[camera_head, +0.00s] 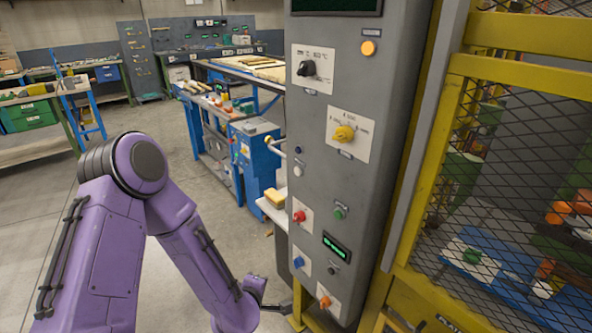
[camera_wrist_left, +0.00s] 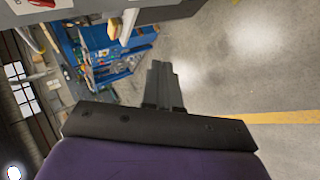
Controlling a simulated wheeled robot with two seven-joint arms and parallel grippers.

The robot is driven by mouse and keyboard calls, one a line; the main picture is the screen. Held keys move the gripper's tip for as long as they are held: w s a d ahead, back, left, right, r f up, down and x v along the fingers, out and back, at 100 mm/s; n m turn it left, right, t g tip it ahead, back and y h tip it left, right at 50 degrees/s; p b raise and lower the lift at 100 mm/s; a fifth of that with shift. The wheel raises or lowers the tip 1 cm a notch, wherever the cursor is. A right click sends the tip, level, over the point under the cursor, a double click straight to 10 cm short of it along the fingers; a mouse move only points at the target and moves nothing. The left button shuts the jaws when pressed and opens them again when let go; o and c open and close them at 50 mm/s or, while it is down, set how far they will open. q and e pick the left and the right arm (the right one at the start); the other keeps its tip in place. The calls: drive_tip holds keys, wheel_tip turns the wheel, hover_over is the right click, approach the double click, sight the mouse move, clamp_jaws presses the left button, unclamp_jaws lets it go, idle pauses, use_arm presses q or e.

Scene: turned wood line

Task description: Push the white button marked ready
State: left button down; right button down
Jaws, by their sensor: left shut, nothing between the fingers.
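A tall grey control panel (camera_head: 350,185) stands right of centre in the head view. A small white button (camera_head: 298,171) sits on its left side, below a small dark blue one (camera_head: 298,150). Any marking beside the white button is too small to read. My left gripper (camera_head: 284,303) is low, by the panel's lower left edge and well below the white button. In the left wrist view its fingers (camera_wrist_left: 160,68) are shut and empty, with floor and a blue bench beyond. The white button does not show clearly there. My right gripper is out of view.
The panel also carries a red button (camera_head: 299,216), a green button (camera_head: 340,213), a blue button (camera_head: 298,262), an orange button (camera_head: 324,302), a black knob (camera_head: 306,68) and a yellow knob (camera_head: 344,134). A yellow mesh guard (camera_head: 520,65) stands to the right. Floor is clear on the left.

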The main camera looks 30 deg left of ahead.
sight(298, 171)
use_arm(q)
drive_tip(key=w+a+r+n+t+y, duration=0.1)
drive_tip(key=w+r+n, duration=0.2)
drive_tip(key=r, duration=0.4)
drive_tip(key=w+a+r+n+t, duration=0.2)
drive_tip(key=r+n, duration=0.3)
drive_tip(key=r, duration=0.3)
drive_tip(key=w+a+r+n+t+y, duration=0.1)
drive_tip(key=w+a+r+n+t, duration=0.1)
drive_tip(key=w+r+n, duration=0.2)
wheel_tip(298, 171, up, 4)
drive_tip(key=shift+w+a+f+n+y+p, duration=0.2)
drive_tip(key=shift+w+n+y+p, duration=0.15)
drive_tip(key=shift+n, duration=0.25)
drive_tip(key=shift+w+f, duration=0.1)
drive_tip(key=w+d+b, duration=0.3)
drive_tip(key=w, duration=0.5)
drive_tip(key=shift+d, duration=0.25)
